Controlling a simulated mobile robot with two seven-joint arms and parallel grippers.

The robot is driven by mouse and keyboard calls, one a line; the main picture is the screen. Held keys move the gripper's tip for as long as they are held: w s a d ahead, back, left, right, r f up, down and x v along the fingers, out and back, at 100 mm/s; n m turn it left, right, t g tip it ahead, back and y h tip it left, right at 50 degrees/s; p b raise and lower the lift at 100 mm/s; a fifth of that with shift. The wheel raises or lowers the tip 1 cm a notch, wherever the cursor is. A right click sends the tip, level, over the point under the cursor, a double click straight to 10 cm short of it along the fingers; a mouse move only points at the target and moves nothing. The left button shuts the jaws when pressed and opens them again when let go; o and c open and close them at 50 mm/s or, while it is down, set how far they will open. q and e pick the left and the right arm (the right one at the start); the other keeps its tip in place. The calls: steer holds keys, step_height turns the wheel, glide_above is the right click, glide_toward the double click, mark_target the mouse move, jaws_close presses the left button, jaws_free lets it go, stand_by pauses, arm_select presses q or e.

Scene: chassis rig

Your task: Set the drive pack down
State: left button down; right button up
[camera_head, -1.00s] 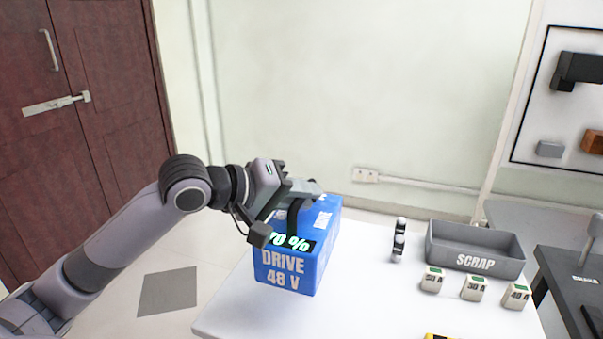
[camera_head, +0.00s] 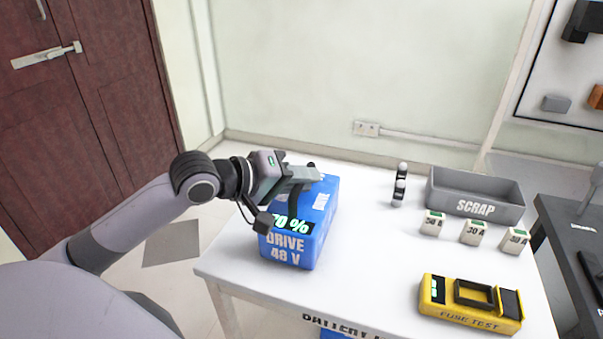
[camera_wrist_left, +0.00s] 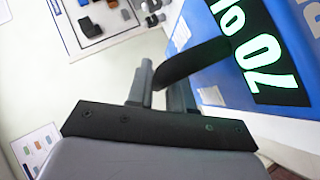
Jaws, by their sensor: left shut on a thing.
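My right gripper is not in view.
A yellow fuse tester (camera_head: 470,318) lies at the front right. The table's middle is clear.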

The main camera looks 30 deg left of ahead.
arm_select(q)
steer(key=c, duration=1)
jaws_free()
steer(key=shift+f, duration=0.15)
steer(key=shift+s, duration=0.1)
steer(key=v, duration=1.2)
